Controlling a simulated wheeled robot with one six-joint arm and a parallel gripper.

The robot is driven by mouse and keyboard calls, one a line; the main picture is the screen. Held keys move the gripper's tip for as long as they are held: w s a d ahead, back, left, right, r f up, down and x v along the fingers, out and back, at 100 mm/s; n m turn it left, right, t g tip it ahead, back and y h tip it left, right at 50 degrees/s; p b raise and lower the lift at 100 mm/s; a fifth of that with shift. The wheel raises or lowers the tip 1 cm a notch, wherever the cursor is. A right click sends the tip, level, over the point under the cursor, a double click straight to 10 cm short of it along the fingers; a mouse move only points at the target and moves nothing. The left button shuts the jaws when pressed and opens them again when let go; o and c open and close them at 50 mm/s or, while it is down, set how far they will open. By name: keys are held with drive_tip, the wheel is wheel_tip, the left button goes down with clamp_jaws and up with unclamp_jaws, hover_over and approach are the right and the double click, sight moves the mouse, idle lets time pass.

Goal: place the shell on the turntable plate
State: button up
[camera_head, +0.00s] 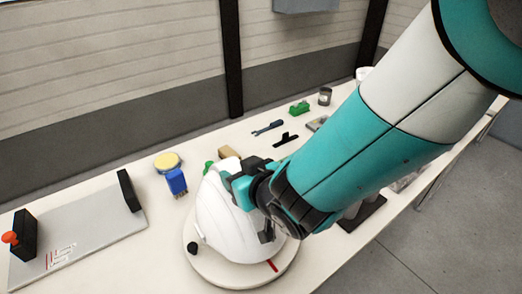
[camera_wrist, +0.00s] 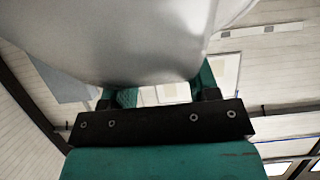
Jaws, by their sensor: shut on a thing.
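The white helmet shell (camera_head: 222,222) is at the turntable plate (camera_head: 240,276), a round pale disc with a red mark near its front edge. My gripper (camera_head: 262,196) is shut on the shell from the right side. In the head view the shell looks to be on or just over the plate; I cannot tell whether it touches. In the wrist view the shell (camera_wrist: 120,40) fills the upper middle, close against my gripper (camera_wrist: 155,95). My gripper hides part of the shell's right side.
A grey board (camera_head: 85,245) with black end blocks lies to the left. A blue item (camera_head: 176,181) and a yellow-topped round tin (camera_head: 167,161) stand behind the plate. A green item (camera_head: 299,108), tools and a dark cup (camera_head: 325,96) are farther back. A wall runs behind the table.

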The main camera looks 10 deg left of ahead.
drive_tip(key=shift+f, duration=1.9)
drive_tip(key=shift+f, duration=0.15)
drive_tip(key=o, duration=1.5)
drive_tip(key=shift+c, duration=0.2)
